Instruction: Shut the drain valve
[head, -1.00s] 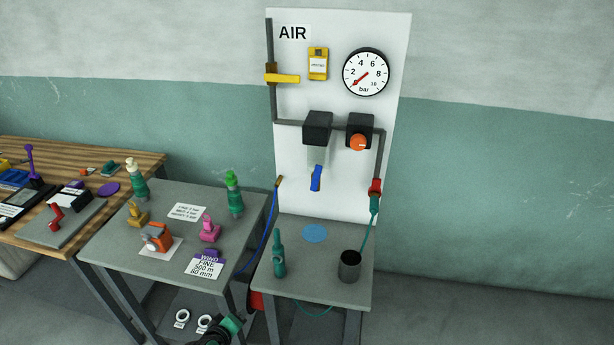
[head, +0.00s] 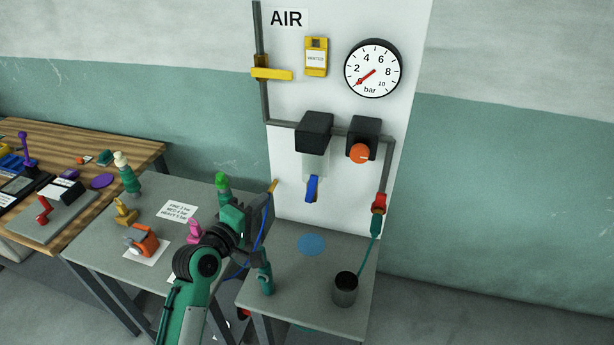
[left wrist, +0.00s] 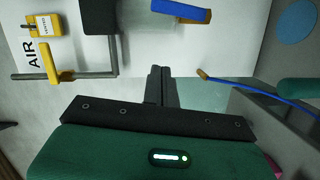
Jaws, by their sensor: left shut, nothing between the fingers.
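The drain valve's blue lever (head: 311,189) hangs below the clear bowl (head: 314,163) under a black block on the white air panel. It points down, slightly tilted. My right gripper is not in view.
A yellow lever (head: 272,74), a gauge (head: 373,69) and an orange knob (head: 359,152) are on the panel. A blue hose (left wrist: 245,88) with a brass tip hangs close to my left gripper. A dark cup (head: 345,289) and green bottle (head: 266,279) stand on the bench below.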

